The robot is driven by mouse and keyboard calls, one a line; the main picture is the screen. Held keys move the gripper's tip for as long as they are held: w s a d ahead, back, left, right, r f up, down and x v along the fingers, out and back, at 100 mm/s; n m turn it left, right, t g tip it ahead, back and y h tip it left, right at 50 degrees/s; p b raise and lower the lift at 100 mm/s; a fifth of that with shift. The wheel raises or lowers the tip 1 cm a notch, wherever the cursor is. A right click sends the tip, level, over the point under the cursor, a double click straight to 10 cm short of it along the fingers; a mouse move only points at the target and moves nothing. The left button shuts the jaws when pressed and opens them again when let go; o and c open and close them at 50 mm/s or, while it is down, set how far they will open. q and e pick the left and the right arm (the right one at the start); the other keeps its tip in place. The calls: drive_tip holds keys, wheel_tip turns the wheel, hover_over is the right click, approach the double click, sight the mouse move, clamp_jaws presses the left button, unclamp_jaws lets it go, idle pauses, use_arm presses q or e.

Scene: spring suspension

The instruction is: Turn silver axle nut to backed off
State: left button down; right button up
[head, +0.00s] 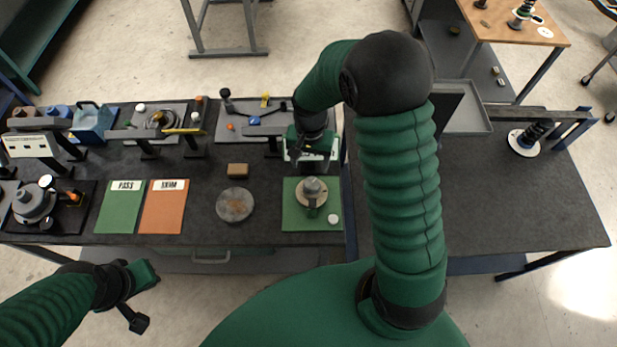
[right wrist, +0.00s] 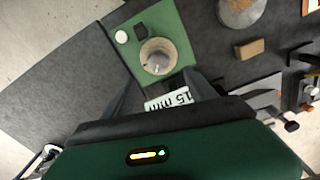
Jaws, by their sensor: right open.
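A round tan and grey hub (head: 312,192) stands on a green mat (head: 292,222) at the right of the main bench. A grey metal piece (head: 313,185), perhaps the silver axle nut, tops it. In the right wrist view the hub (right wrist: 158,57) shows from above with the small grey piece (right wrist: 156,64) at its middle. My right gripper (head: 311,158) is behind the hub, apart from it. In the wrist view its two dark fingers (right wrist: 160,88) are spread and empty, short of the hub. My left gripper (head: 142,292) hangs low in front of the bench; its fingers are unclear.
A white disc (head: 333,219) and a small dark block are on the mat. A round grey plate (head: 235,205), a brown block (head: 238,170), and green (head: 121,212) and orange (head: 163,212) cards lie to the left.

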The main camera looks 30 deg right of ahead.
hover_over(312, 182)
drive_tip(key=a, duration=0.1)
wheel_tip(312, 182, down, 5)
drive_tip(key=shift+s+r+p, duration=0.1)
drive_tip(key=shift+p, duration=0.35)
drive_tip(key=f, duration=0.2)
drive_tip(key=d+f, duration=0.1)
drive_tip(key=f, duration=0.1)
drive_tip(key=f+p, duration=0.1)
drive_tip(key=f, duration=0.1)
drive_tip(key=shift+d+f, duration=0.25)
drive_tip(key=shift+f, duration=0.05)
drive_tip(key=shift+a+r, duration=0.1)
drive_tip(key=shift+a, duration=0.3)
drive_tip(key=shift+c, duration=0.6)
drive_tip(key=shift+a, duration=0.15)
drive_tip(key=c, duration=0.5)
use_arm(q)
drive_tip(key=shift+d+r, duration=0.25)
drive_tip(key=shift+r, duration=0.95)
use_arm(e)
drive_tip(key=shift+d, duration=0.3)
drive_tip(key=c, duration=0.8)
